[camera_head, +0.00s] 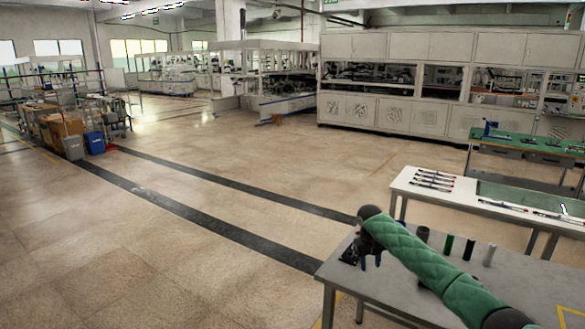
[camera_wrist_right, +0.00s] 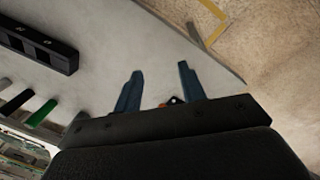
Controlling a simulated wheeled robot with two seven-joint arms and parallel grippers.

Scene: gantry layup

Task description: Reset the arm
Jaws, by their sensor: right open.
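My right arm (camera_head: 435,272), in a green padded sleeve, reaches over the grey table (camera_head: 345,275) from the lower right of the head view. My right gripper (camera_head: 370,260) hangs at its end, near the table's left corner. In the right wrist view my right gripper (camera_wrist_right: 159,90) has its two blue fingers apart with the grey tabletop behind them. Nothing is held between them. A small dark and orange thing shows near the finger bases; I cannot tell what it is. My left gripper is in neither view.
Several short cylinders, including a green one (camera_head: 447,245) and a grey one (camera_head: 489,255), stand on the table beyond the arm. A long black holder (camera_wrist_right: 38,45) lies there too. A white table (camera_head: 420,197) with pens stands behind. Open floor (camera_head: 220,190) lies left.

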